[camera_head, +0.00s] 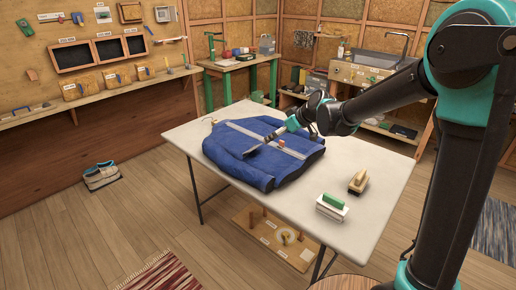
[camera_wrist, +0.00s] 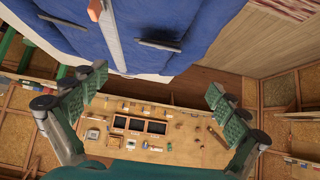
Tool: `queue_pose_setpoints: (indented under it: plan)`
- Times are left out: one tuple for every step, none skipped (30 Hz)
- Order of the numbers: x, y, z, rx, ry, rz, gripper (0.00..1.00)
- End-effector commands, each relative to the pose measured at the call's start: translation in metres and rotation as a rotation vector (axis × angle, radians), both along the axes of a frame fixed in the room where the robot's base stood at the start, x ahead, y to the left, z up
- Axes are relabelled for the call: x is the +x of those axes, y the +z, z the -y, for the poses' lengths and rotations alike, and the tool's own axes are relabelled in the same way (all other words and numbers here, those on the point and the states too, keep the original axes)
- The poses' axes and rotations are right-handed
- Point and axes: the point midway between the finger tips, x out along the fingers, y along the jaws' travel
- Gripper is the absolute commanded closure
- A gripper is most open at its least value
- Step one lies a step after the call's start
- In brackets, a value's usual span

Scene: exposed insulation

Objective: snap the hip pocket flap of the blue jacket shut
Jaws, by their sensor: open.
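The blue jacket (camera_head: 235,152) lies spread on the white table (camera_head: 360,205), with a pale grey band across it. In the wrist view the jacket (camera_wrist: 200,25) fills the top. A narrow dark grey strip (camera_wrist: 158,46) stands out on the cloth there; I cannot tell whether it is the hip pocket flap or whether any snap is closed. My gripper (camera_head: 277,136) is over the jacket in the head view. In the wrist view its green-padded fingers (camera_wrist: 156,80) are wide apart with nothing between them. My arm hides part of the jacket's far right side.
A green-topped white block (camera_head: 332,206) and a wooden brush-like item (camera_head: 358,182) sit at the table's right front. A wooden rack (camera_head: 275,238) stands below the table. A wall bench (camera_head: 90,98) with tools is at the left. The table's right part is mostly clear.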

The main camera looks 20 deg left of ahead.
Motion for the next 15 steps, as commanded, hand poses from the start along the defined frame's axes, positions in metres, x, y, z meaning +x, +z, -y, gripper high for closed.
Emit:
queue_pose_setpoints:
  plan:
    - [0.002, -0.006, -0.006, 0.000, 0.001, 0.000, 0.02]
    - [0.003, -0.010, -0.009, 0.000, 0.002, -0.001, 0.02]
    - [0.005, -0.014, -0.014, 0.000, 0.001, 0.000, 0.02]
    - [0.007, -0.018, -0.017, 0.000, 0.001, 0.000, 0.02]
    - [0.009, -0.022, -0.021, 0.000, 0.001, 0.001, 0.02]
    - [0.011, -0.027, -0.025, 0.000, 0.000, 0.000, 0.02]
    - [0.012, -0.031, -0.029, 0.000, 0.000, 0.000, 0.02]
    - [0.013, -0.034, -0.032, 0.000, 0.000, 0.000, 0.02]
    - [0.015, -0.039, -0.037, 0.000, 0.001, 0.001, 0.02]
    - [0.016, -0.043, -0.040, -0.001, 0.001, 0.000, 0.02]
    - [0.018, -0.047, -0.043, -0.001, 0.001, 0.000, 0.02]
    - [0.020, -0.052, -0.048, -0.001, 0.000, 0.000, 0.02]
    - [0.021, -0.056, -0.051, -0.001, 0.000, 0.000, 0.02]
    - [0.023, -0.059, -0.055, -0.001, -0.001, -0.001, 0.02]
    - [0.024, -0.064, -0.059, 0.000, 0.000, -0.002, 0.02]
